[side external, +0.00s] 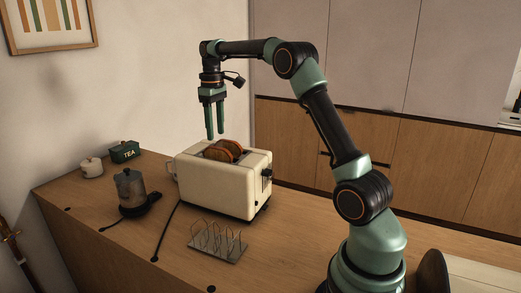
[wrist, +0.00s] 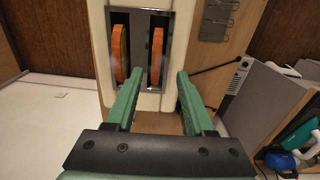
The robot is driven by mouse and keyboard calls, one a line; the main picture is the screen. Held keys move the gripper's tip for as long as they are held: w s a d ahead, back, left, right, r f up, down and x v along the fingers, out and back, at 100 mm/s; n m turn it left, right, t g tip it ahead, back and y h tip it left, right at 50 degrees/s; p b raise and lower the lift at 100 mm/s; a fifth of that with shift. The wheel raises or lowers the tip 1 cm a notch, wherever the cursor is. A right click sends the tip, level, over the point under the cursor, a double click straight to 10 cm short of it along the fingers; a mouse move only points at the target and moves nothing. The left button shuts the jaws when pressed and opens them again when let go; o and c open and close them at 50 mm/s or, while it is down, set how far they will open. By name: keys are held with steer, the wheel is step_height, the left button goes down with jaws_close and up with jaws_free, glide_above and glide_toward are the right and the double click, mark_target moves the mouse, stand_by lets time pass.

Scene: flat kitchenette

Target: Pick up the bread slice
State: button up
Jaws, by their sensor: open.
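A cream toaster (side external: 222,187) stands on the wooden counter. Two brown bread slices stand upright in its slots, with their tops showing: one slice (side external: 216,154) and another slice (side external: 233,147) beside it. In the wrist view, the left slice (wrist: 120,52) and the right slice (wrist: 156,57) sit in two dark slots of the toaster (wrist: 102,60). My gripper (side external: 216,137) points down above the toaster, open and empty. In the wrist view, my gripper's fingertips (wrist: 160,76) are apart, and the right slice lies between their lines. The slices' lower parts are hidden in the slots.
A wire toast rack (side external: 217,246) stands in front of the toaster, empty. A glass pot (side external: 130,187), a white lidded jar (side external: 91,167) and a green TEA tin (side external: 125,151) stand to the left. Dark cords lie on the counter. The front left counter is mostly clear.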

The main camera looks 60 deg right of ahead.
mark_target(217, 148)
steer(key=shift+w+d+f, duration=0.1)
steer(key=shift+d+f, duration=0.05)
steer(key=shift+f, duration=1.5)
steer(key=shift+w+d+f, duration=0.1)
steer(key=shift+d+f, duration=0.05)
steer(key=shift+f, duration=1.5)
jaws_close()
